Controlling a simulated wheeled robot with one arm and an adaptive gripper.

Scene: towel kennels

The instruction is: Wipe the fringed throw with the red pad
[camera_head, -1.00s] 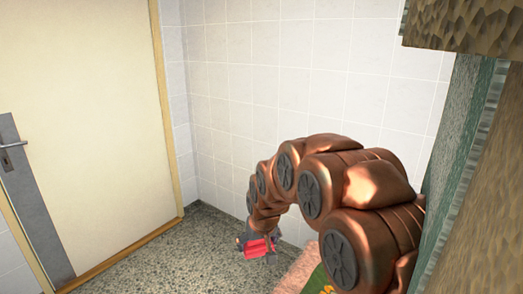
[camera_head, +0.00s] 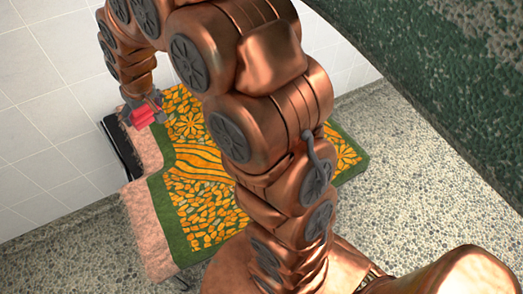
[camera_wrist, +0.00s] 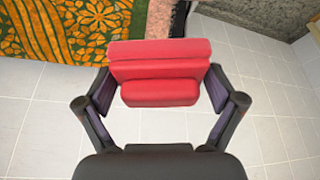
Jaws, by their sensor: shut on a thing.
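My gripper (camera_head: 142,106) is shut on the red pad (camera_head: 144,116). In the wrist view the gripper (camera_wrist: 159,90) has a finger at each side of the pad (camera_wrist: 158,60), which looks like a ridged red block. A green-bordered cloth with orange patterns, which I take for the fringed throw (camera_head: 200,170), lies over a pinkish surface. It also shows at the upper left of the wrist view (camera_wrist: 70,28). No fringe can be made out. The pad is near the throw's left back edge; I cannot tell if they touch. My arm hides part of the throw.
The pinkish surface (camera_head: 150,235) under the throw stands on a speckled floor (camera_head: 85,245). A dark object (camera_head: 120,145) is at its left edge, by the white tiled wall (camera_head: 45,110). A large green slab (camera_head: 430,60) crosses the upper right. Speckled floor at the right is clear.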

